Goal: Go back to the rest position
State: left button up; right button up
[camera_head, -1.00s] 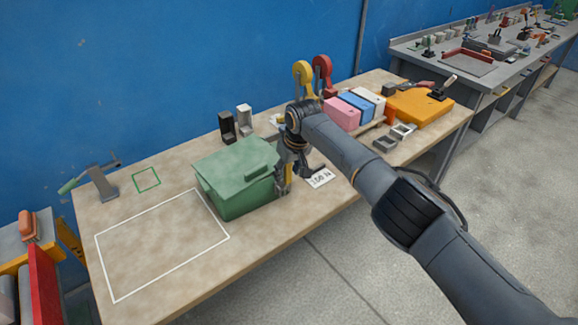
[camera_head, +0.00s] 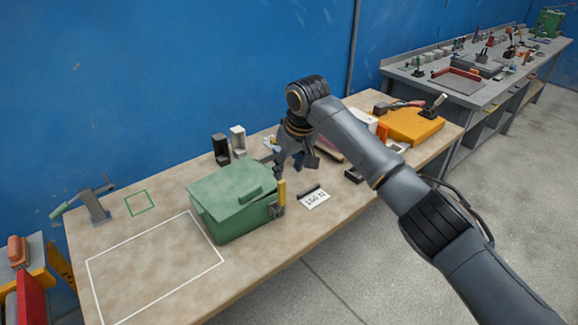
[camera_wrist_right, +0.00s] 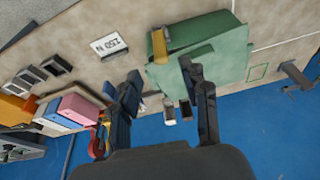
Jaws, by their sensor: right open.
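My right gripper (camera_head: 297,163) is raised above the wooden table, just right of the green box, with its jaws open and empty. In the right wrist view its two fingers (camera_wrist_right: 162,92) stand wide apart with nothing between them. The green lidded box (camera_head: 232,200) sits on the table beside the white outlined area; it also shows in the right wrist view (camera_wrist_right: 215,60). A yellow part (camera_head: 282,192) is at the box's right side. My left gripper is not in view.
A white label (camera_head: 314,198) lies right of the box. A black and a white holder (camera_head: 238,141) stand behind it. An orange case (camera_head: 414,125) lies at the right end. A clamp-like tool (camera_head: 94,204) stands at the left. The white outlined area (camera_head: 150,270) is empty.

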dwell(0.5)
jog(key=s+f+y, duration=0.2)
jog(key=s+f, duration=1.4)
jog(key=f, duration=0.2)
jog(key=s+d+f+m+t+h, duration=0.1)
jog(key=s+d+m+h, duration=0.1)
jog(key=s+d, duration=0.95)
jog(key=s+d+f+m+h, duration=0.1)
jog(key=s+d+m+h, duration=0.15)
jog(key=s+d, duration=0.9)
jog(key=s+a+f+g, duration=0.1)
jog(key=s+a+f, duration=0.1)
jog(key=f, duration=1.2)
jog(key=s+a+f, duration=0.1)
jog(key=s+f, duration=0.1)
jog(key=f, duration=1.2)
jog(key=s+d+f+g, duration=0.1)
jog(key=s+d+f, duration=0.1)
jog(key=s+f, duration=1.2)
jog(key=shift+s+d+f+g+y, duration=0.3)
jog(key=shift+s+f+y, duration=0.05)
jog(key=shift+s, duration=0.6)
